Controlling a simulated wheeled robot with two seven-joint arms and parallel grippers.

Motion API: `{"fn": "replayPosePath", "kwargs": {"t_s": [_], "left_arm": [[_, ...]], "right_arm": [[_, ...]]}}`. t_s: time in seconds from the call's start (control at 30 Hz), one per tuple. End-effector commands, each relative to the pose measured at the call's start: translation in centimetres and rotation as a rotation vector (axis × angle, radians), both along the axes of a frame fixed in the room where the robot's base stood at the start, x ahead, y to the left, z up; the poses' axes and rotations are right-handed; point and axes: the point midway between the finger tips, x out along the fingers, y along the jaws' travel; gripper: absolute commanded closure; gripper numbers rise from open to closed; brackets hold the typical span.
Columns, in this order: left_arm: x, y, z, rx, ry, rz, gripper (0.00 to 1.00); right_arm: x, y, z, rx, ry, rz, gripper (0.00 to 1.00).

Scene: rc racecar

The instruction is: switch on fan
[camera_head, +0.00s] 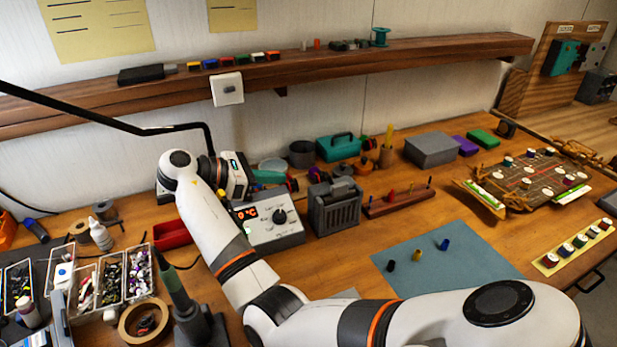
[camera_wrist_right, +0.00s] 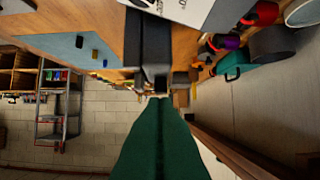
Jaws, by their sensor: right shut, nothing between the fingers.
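The fan looks to be the dark grey slatted box (camera_head: 335,207) standing upright on the bench, right of the white control unit. In the right wrist view a dark body (camera_wrist_right: 150,45), likely the fan, lies just ahead of my fingers; its switch cannot be made out. My right gripper (camera_head: 270,177) has green fingers and points right, level with the fan's upper left side. In the right wrist view the gripper (camera_wrist_right: 160,100) is shut and empty, its tips close to the dark body; I cannot tell if they touch. My left gripper is not in view.
The control unit (camera_head: 268,222) with a red display sits under my right wrist. A red rack (camera_head: 398,200) stands right of the fan. Spools and a teal toolbox (camera_head: 338,148) are behind. A blue mat (camera_head: 450,255) with small parts lies in front. A wall switch (camera_head: 228,89) hangs below the shelf.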

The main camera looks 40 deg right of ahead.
Motion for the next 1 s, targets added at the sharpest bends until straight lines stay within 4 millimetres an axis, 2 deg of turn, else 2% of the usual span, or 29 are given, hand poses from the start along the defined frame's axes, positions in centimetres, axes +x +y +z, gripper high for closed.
{"fn": "replayPosePath", "kwargs": {"t_s": [0.17,0.6,0.77,1.0], "left_arm": [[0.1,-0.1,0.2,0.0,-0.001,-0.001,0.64],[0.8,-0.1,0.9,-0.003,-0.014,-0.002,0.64],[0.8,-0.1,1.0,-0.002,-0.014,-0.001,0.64],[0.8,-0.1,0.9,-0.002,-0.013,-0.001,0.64]], "right_arm": [[-0.4,-1.1,-0.4,-0.002,0.001,-0.003,1.0],[-2.4,-7.6,-3.0,-0.001,0.002,0.001,1.0],[-2.8,-8.7,-3.5,0.0,0.001,-0.001,1.0],[-2.8,-8.9,-3.6,0.0,0.001,0.001,1.0]]}}
